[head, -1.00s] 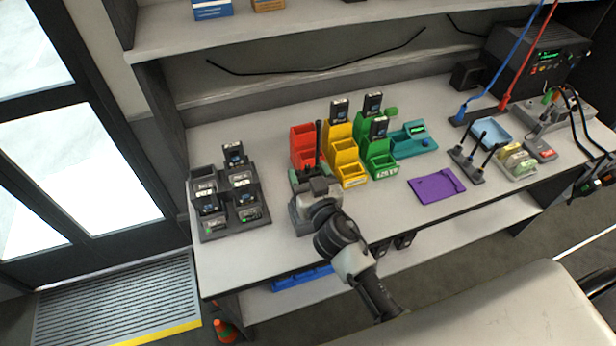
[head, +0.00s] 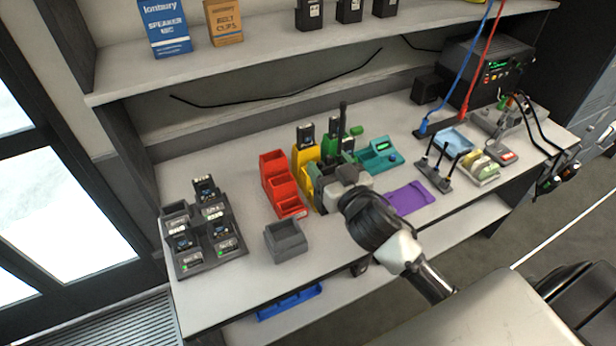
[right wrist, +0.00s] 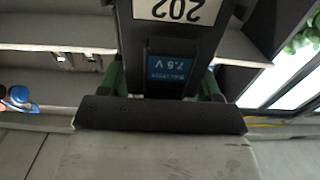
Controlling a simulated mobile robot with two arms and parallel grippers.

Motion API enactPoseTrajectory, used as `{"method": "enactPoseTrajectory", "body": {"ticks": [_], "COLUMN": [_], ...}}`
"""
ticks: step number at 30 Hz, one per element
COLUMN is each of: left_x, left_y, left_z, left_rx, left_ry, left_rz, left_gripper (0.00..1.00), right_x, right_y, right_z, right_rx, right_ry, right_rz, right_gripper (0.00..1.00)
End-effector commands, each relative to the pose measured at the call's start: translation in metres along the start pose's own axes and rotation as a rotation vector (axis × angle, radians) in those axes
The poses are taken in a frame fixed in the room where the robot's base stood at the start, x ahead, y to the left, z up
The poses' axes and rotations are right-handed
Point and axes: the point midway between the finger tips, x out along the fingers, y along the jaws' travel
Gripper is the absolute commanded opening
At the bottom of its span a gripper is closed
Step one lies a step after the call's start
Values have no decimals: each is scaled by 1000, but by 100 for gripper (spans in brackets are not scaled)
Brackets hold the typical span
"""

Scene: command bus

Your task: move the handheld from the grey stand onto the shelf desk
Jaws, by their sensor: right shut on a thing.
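My right gripper (head: 332,182) is shut on the handheld, a dark radio whose black antenna (head: 342,118) points up in the head view. It is held above the desk, in front of the yellow and green bins. In the right wrist view the handheld (right wrist: 172,45) shows a white "202" label, upside down, and a blue "7.5 V" label. The grey stand (head: 287,243) is empty and sits on the desk to the left of the gripper. The desk (head: 235,290) has shelves above it; the upper shelf (head: 270,57) is at the top. My left gripper is not in view.
A dark charger rack (head: 205,255) with several radios stands at the left. Boxes (head: 165,28) stand on the upper shelf. The desk's front left is clear.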

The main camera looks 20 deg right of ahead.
Motion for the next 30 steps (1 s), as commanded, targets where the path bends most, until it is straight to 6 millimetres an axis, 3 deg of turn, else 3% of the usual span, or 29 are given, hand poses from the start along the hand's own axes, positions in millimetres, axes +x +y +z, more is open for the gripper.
{"method": "enactPoseTrajectory", "body": {"ticks": [7, 18, 24, 30], "left_x": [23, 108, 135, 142], "left_y": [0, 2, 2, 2], "left_z": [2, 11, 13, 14], "left_rx": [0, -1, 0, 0], "left_ry": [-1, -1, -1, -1], "left_rz": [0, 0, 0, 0], "left_gripper": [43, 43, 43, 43], "right_x": [-14, -72, -92, -96], "right_y": [28, 87, 95, 94], "right_z": [9, 43, 44, 43], "right_rx": [7, 15, 4, 0], "right_ry": [-3, -4, 1, 3], "right_rz": [15, 34, 11, -2], "right_gripper": [26, 26, 26, 26]}}
